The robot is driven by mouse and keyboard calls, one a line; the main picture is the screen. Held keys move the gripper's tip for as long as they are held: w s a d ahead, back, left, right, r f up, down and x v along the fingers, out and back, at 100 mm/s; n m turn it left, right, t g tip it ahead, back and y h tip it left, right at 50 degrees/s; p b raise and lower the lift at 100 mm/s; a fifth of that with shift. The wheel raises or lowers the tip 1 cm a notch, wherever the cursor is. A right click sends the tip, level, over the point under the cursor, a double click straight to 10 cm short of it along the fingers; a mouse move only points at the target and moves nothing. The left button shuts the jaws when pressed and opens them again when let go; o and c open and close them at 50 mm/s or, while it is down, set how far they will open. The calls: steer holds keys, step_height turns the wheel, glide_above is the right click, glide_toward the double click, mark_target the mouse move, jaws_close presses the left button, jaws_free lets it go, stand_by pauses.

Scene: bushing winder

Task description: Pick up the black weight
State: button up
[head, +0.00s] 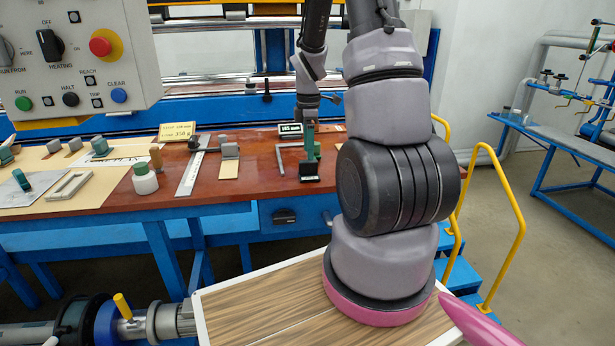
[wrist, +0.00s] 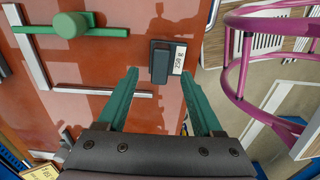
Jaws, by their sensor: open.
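The black weight (wrist: 161,62) is a small dark block with a raised bar and a white label. It sits on the red-brown tabletop near its front edge, and it shows in the head view (head: 310,173) just below my gripper. My gripper (wrist: 160,77) has two green fingers spread apart with nothing between them. In the wrist view the weight lies just beyond the fingertips, roughly centred between them. In the head view my gripper (head: 309,151) points down over the weight; whether the tips are level with it I cannot tell.
A grey block (head: 229,148), white jar (head: 145,180) and yellow sign (head: 177,130) are farther left.

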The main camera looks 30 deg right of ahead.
mark_target(308, 162)
steer(key=shift+f, duration=2.75)
jaws_close()
